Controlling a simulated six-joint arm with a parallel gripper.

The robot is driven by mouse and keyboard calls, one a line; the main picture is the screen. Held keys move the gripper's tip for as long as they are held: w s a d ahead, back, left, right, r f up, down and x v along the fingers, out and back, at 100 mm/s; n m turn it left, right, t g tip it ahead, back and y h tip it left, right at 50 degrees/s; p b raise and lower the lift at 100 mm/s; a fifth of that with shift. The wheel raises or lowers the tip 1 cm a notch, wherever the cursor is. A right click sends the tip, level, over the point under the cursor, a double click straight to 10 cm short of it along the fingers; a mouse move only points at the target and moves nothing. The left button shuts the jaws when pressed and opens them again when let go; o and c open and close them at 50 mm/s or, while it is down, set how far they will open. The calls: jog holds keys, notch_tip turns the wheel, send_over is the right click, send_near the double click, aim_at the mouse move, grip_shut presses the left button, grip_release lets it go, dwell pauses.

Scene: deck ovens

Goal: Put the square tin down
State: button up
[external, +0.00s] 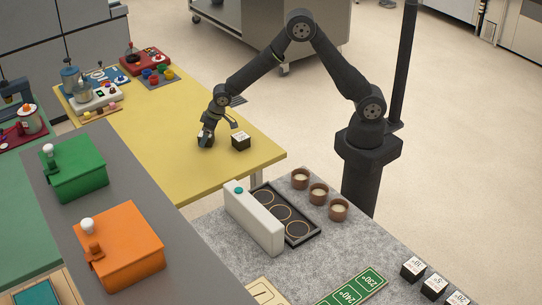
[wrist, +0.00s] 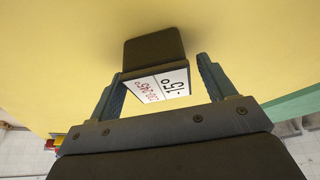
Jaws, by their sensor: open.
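A small black square block with a white printed label (external: 240,141) rests on the yellow table (external: 160,150); it is the only square piece I see near my gripper, and I cannot tell whether it is the square tin. My gripper (external: 205,141) is low over the table, just left of the block in the external view. In the wrist view a dark block (wrist: 153,52) with a white label shows beyond and between the spread fingers (wrist: 155,75). The fingers are open and do not visibly squeeze it. Contact with the left finger cannot be told.
Green (external: 75,167) and orange (external: 125,245) boxes stand on a grey strip at left. On the grey counter are a white panel (external: 253,218), a black ringed tray (external: 306,237), several brown cups (external: 319,194) and black labelled cubes (external: 434,286). The yellow table's front middle is clear.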

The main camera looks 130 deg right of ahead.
jog(key=v, duration=1.2)
jog(key=shift+r, duration=0.15)
jog(key=x, duration=1.2)
jog(key=shift+f, duration=0.2)
notch_tip(320, 180, up, 2)
jog(key=shift+r, duration=0.75)
